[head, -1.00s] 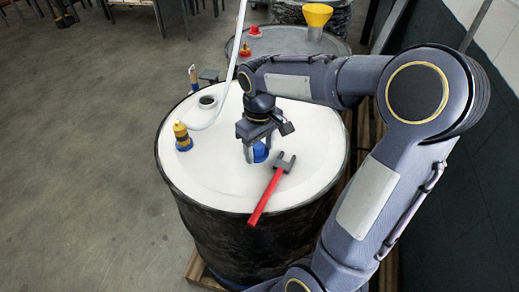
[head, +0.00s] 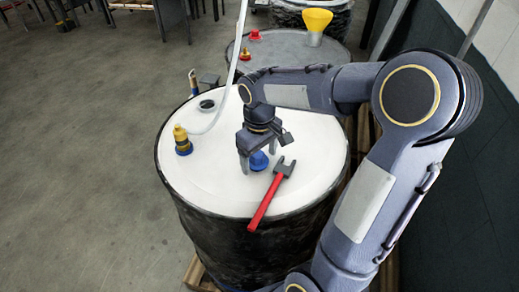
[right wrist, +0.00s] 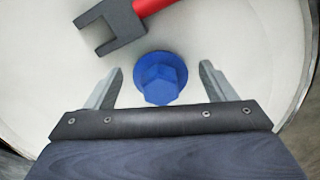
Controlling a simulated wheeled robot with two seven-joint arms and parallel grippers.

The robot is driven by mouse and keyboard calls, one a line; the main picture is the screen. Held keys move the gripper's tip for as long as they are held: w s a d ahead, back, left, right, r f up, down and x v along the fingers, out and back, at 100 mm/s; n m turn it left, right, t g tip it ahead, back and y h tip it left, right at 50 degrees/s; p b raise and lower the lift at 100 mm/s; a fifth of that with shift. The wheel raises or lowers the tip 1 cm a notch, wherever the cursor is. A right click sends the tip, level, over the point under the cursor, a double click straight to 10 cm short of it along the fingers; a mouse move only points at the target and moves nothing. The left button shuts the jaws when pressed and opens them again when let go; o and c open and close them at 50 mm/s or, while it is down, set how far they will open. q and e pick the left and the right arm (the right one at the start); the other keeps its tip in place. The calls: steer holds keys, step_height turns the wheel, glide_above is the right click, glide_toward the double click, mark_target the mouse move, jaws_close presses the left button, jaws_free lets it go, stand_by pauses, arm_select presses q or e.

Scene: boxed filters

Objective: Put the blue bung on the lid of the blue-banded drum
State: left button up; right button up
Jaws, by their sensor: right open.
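The blue bung (head: 259,161) stands upright on the white lid (head: 215,178) of the near black drum (head: 235,242), right of the lid's middle. Its hex head and round flange show in the right wrist view (right wrist: 161,78). My right gripper (head: 258,164) is open over it, one finger on each side. In the right wrist view, both fingers (right wrist: 161,70) stand apart from the bung, with lid showing between. A trace of blue shows low on the near drum; most of any band is hidden. My left gripper is not in view.
A red-handled wrench-like tool (head: 268,198) lies on the lid just right of the bung. A yellow-and-blue fitting (head: 182,140) and an open-necked port (head: 207,105) with a white hose (head: 236,80) nearby are at the left.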

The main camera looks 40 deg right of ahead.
mark_target(259, 156)
step_height(259, 156, up, 12)
steer(key=s+a+f+m+t+y, duration=0.1)
steer(key=s+a+f+t+y, duration=0.1)
steer(key=s+a+f, duration=0.2)
steer(key=s+a+f+m+t+y, duration=0.1)
steer(key=s+a+f+m+t, duration=0.1)
steer(key=s, duration=0.9)
steer(key=a+f+t, duration=0.1)
steer(key=a+f, duration=0.1)
steer(key=a, duration=0.1)
steer(key=shift+s+a+f+t+y, duration=0.2)
steer(key=shift+s+a+t+y, duration=0.1)
steer(key=shift+y, duration=0.1)
